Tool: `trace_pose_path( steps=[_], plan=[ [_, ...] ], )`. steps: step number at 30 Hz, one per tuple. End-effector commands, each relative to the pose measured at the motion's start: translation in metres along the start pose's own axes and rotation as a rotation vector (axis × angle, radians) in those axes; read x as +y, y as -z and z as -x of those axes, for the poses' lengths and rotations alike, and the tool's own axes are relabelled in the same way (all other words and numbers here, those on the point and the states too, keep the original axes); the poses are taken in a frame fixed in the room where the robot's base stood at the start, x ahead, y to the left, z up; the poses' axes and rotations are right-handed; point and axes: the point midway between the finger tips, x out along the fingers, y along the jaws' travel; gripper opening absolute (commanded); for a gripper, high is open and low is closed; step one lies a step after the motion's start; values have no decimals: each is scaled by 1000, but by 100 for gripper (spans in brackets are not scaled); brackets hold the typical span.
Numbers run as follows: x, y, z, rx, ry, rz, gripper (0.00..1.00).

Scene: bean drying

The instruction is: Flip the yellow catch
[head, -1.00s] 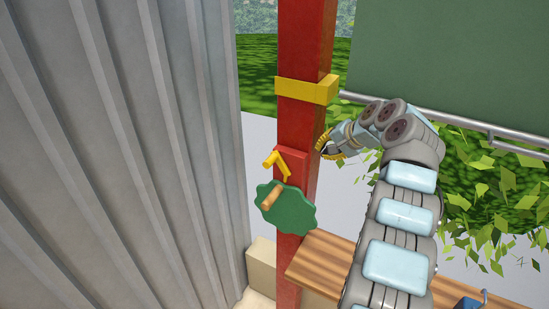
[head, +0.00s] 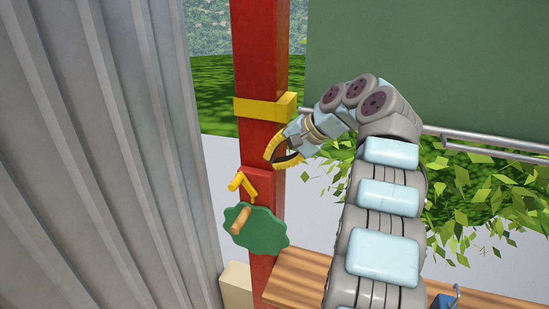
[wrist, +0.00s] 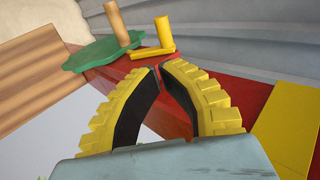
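The yellow catch (head: 243,184) is a small bent lever on the front of the red post, just above the green scalloped wheel. In the wrist view the catch (wrist: 152,51) is beyond my fingertips, apart from them. My gripper (head: 268,160) has ridged yellow fingers and is beside the post's right edge, above and right of the catch. In the wrist view my gripper (wrist: 160,67) has its tips together, with an empty hollow between the finger bases. It holds nothing.
The red post (head: 262,60) carries a yellow band (head: 264,107) above my gripper. The green wheel (head: 259,231) with a wooden handle (head: 241,221) is just below the catch. Corrugated grey metal (head: 100,150) closes off the left. A wooden bench top (head: 300,280) is lower right.

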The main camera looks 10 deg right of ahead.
Motion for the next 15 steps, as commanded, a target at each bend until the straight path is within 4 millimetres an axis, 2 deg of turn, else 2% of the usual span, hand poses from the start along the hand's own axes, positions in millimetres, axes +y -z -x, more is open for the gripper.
trace_pose_path(
  steps=[8, 15],
  plan=[
    [0, 0, -29, 0, 1, 0, 0],
    [-2, 0, -64, -1, 0, 1, 0]
  ],
)
